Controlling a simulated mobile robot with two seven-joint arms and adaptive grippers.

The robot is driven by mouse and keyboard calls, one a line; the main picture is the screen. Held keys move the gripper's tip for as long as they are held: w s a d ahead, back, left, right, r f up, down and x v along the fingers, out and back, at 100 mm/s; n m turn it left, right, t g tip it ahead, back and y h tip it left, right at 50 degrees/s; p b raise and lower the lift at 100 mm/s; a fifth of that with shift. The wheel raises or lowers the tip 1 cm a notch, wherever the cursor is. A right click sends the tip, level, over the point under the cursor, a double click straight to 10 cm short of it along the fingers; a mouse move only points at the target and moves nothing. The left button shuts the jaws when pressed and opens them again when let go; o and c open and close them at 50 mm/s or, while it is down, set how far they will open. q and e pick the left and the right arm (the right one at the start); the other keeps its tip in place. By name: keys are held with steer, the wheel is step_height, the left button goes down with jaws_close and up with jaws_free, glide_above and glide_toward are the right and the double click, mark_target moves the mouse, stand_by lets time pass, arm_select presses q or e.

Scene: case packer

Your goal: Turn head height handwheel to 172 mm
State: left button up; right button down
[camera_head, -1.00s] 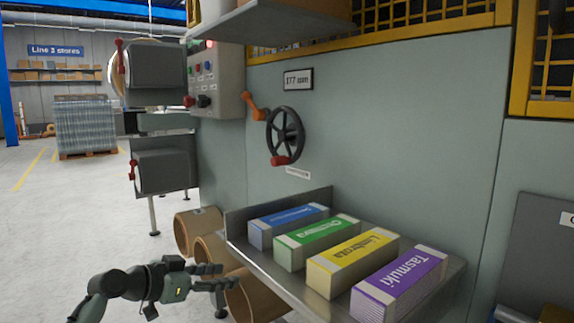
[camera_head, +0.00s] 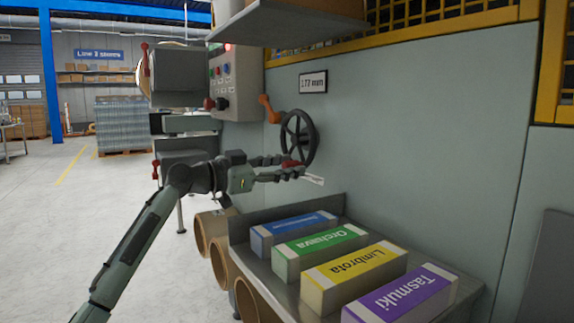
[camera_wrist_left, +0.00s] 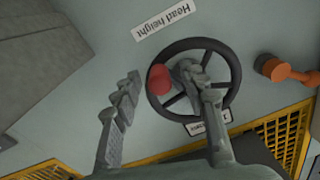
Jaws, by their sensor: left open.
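The dark handwheel (camera_head: 313,140) with its red knob (camera_head: 290,163) sits on the grey-green machine panel. The knob is at the wheel's lower left. My left gripper (camera_head: 292,166) is open at the knob. In the left wrist view the fingers (camera_wrist_left: 162,84) stand either side of the red knob (camera_wrist_left: 158,79), and the right finger overlaps the wheel's hub (camera_wrist_left: 190,72). I cannot tell whether they touch. The "Head height" label (camera_wrist_left: 163,20) shows there. The readout (camera_head: 313,82) above the wheel shows a mm value; its last digit is hard to read. My right gripper is not in view.
An orange lever (camera_head: 269,108) is left of the wheel. Below, a metal shelf (camera_head: 243,232) holds several coloured cartons, including a green one (camera_head: 320,243). A control box (camera_head: 238,84) stands left, and a shelf (camera_head: 290,25) overhangs above.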

arm_select(q)
steer(key=shift+w+d, duration=0.1)
jaws_close()
stand_by(0.4)
steer(key=shift+r, duration=0.1)
